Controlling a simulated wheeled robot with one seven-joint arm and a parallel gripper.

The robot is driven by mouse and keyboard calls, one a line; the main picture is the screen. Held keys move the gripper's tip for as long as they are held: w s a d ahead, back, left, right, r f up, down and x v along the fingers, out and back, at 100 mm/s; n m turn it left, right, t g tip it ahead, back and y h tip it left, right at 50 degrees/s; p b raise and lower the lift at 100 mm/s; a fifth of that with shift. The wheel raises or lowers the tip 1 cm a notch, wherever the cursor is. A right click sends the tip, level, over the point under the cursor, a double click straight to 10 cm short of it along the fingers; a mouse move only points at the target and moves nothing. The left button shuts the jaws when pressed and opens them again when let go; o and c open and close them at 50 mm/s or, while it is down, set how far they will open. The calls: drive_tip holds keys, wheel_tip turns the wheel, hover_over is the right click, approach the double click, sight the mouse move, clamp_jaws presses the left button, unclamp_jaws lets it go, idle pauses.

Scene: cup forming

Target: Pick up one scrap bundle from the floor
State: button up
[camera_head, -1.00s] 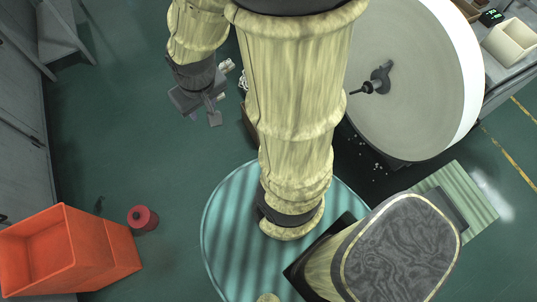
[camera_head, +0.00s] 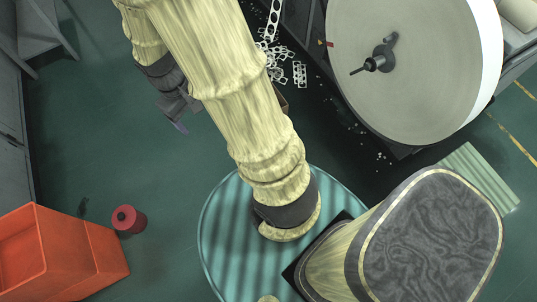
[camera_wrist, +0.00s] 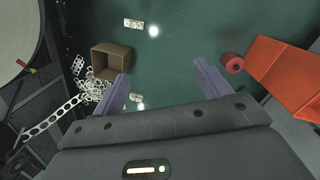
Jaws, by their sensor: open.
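A small pale scrap bundle (camera_wrist: 134,24) lies on the green floor at the top of the wrist view. A second pale piece, perhaps another bundle (camera_wrist: 136,97), lies nearer, just inside my left finger. Loose pierced white scrap (camera_wrist: 90,88) lies beside an open brown box, with a long perforated strip (camera_wrist: 50,123). In the head view the loose scrap (camera_head: 299,73) shows right of my arm, and the bundles are not clearly seen. In the head view my gripper (camera_head: 179,123) hangs partly behind my forearm.
The open brown box (camera_wrist: 112,60) stands beside the scrap. An orange bin (camera_head: 55,255) and a red spool (camera_head: 128,219) are at the lower left of the head view. A large grey wheel (camera_head: 400,95) stands upper right. Floor on the left is clear.

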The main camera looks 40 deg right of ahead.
drive_tip(key=w+d+f+n+g+h+b, duration=0.1)
drive_tip(key=f+n+h+b, duration=0.3)
drive_tip(key=f+b, duration=1.3)
drive_tip(key=w+d+f+n+h+b, duration=0.3)
drive_tip(key=f+h+b, duration=0.4)
drive_tip(key=f+b, duration=1.1)
drive_tip(key=w+d+f+n+g+h+b, duration=0.1)
drive_tip(key=d+f+n+h+b, duration=0.3)
drive_tip(key=f+b, duration=1.4)
drive_tip(key=shift+w+f+n+g+h, duration=0.1)
drive_tip(key=shift+w+f+n+h, duration=0.25)
drive_tip(key=shift+f, duration=4.5)
drive_tip(key=shift+w+f+n+g+h, duration=0.15)
drive_tip(key=shift+f+n, duration=0.3)
drive_tip(key=shift+f, duration=4.4)
drive_tip(key=shift+w+f+n+g+h, duration=0.1)
drive_tip(key=shift+w+f+n+h, duration=0.25)
drive_tip(key=shift+f, duration=4.5)
drive_tip(key=shift+r, duration=0.1)
drive_tip(key=shift+d, duration=0.15)
drive_tip(key=d+p, duration=0.1)
drive_tip(key=d, duration=0.3)
drive_tip(key=s+d+p, duration=0.1)
drive_tip(key=d, duration=0.2)
drive_tip(key=s+d+p, duration=0.1)
drive_tip(key=d, duration=0.3)
drive_tip(key=shift+s+d, duration=0.1)
drive_tip(key=shift+d, duration=0.25)
